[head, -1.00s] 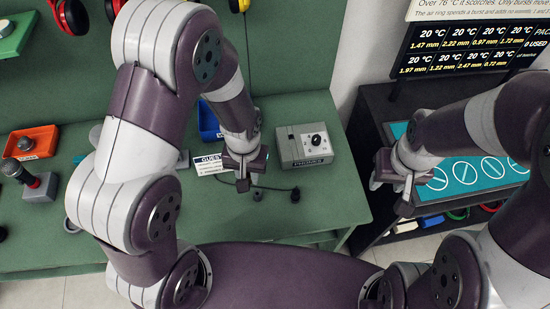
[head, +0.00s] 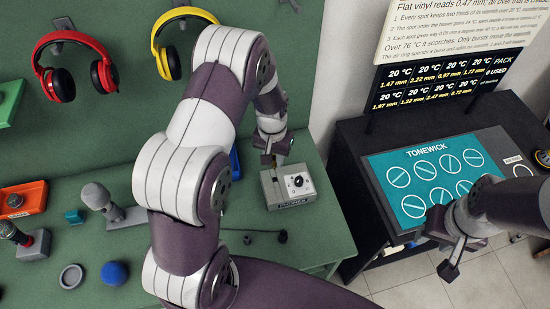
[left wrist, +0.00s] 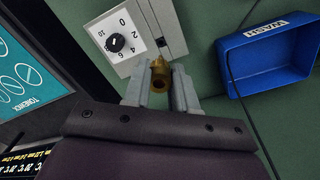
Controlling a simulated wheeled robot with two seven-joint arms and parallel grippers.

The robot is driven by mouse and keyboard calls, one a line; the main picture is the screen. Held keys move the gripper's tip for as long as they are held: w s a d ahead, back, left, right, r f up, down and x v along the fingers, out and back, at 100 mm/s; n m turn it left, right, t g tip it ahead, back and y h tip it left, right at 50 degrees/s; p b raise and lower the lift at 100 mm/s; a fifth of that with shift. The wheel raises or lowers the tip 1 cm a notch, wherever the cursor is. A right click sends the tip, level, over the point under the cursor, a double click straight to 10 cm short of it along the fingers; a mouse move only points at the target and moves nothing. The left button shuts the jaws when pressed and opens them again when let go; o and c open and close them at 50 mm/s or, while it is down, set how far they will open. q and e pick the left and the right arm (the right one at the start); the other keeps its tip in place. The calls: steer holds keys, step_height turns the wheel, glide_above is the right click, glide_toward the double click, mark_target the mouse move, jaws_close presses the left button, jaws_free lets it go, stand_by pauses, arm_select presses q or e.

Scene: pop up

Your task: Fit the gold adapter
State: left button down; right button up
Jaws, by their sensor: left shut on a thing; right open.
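The gold adapter (left wrist: 159,74) is between the fingers of my left gripper (left wrist: 160,90), which is shut on it. In the head view my left gripper (head: 273,160) is at the back left part of the grey PHONES box (head: 289,201). The box (left wrist: 118,22) has a white dial panel and a small dark socket-like square near the adapter's far end. I cannot tell whether the adapter touches the box. A black plug (head: 282,237) on a cable lies on the green bench in front of the box. My right gripper (head: 450,258) is open and empty beside the teal mat.
A blue tray (left wrist: 245,68) is beside the box. Red headphones (head: 68,85) and yellow headphones (head: 172,62) hang on the wall.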

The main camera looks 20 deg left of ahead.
mark_target(274, 167)
arm_select(q)
step_height(274, 167, down, 4)
steer(key=b, duration=0.2)
steer(key=shift+f+b, duration=0.25)
steer(key=shift+b, duration=0.15)
steer(key=shift+f, duration=0.15)
stand_by(0.5)
stand_by(0.4)
steer(key=shift+f+b, duration=1.1)
steer(key=shift+f, duration=0.8)
